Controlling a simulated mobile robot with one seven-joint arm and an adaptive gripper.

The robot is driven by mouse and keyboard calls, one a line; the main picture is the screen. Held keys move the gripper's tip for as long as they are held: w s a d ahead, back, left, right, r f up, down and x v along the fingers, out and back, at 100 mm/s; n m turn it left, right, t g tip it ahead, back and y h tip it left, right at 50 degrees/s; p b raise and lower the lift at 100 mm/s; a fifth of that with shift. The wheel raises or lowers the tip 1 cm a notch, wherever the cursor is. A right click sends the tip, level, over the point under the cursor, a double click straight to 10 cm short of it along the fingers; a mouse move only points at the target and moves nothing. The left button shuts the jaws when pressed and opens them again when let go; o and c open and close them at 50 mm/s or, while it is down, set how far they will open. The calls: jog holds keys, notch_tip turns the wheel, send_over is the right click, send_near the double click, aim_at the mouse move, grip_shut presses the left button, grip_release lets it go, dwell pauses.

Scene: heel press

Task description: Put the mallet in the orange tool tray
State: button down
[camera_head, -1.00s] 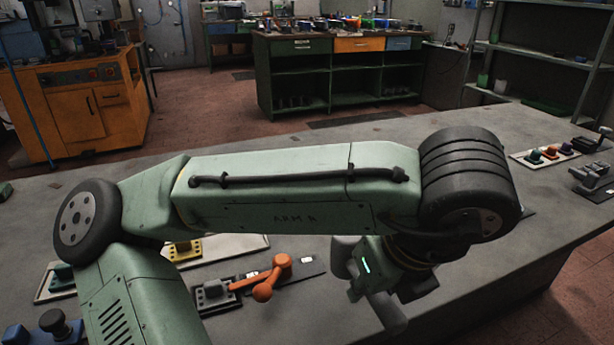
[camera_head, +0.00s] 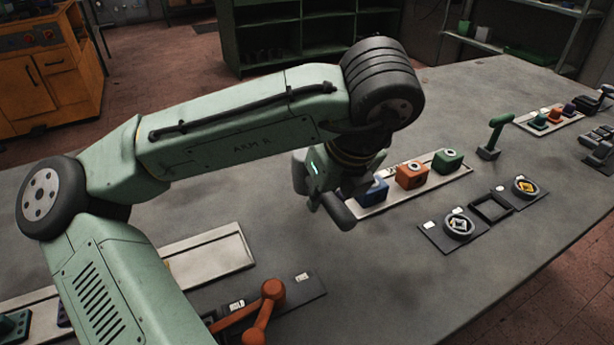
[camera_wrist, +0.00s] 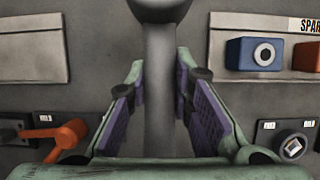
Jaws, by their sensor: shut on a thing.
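My gripper (camera_wrist: 162,88) is shut on the grey mallet (camera_wrist: 159,55). In the wrist view the handle runs upright between the two purple-padded fingers, with the wider grey head at the top edge. In the head view the mallet (camera_head: 338,212) shows as a grey cylinder below my wrist, above the bench and close to the blue block; the fingers are hidden there. I cannot make out an orange tool tray in either current view.
A pale strip (camera_head: 372,209) holds blue (camera_head: 374,192), orange (camera_head: 411,175) and green (camera_head: 447,161) blocks. An empty pale tray (camera_head: 212,250) and an orange crank (camera_head: 265,310) lie nearer left. Round sockets (camera_head: 459,226) and a green lever (camera_head: 494,135) stand right. Bare bench lies between.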

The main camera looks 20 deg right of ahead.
aim_at(309, 177)
jog(key=w, duration=0.5)
jog(key=w+p, duration=0.1)
jog(key=w, duration=0.2)
jog(key=shift+w+f, duration=0.2)
jog(key=shift+f, duration=0.1)
jog(key=shift+w, duration=0.55)
notch_tip(309, 177, down, 3)
jog(key=shift+s+r, duration=0.1)
jog(key=shift+f, duration=0.45)
jog(key=c, duration=1.4)
grip_release()
jog(key=shift+f, duration=0.1)
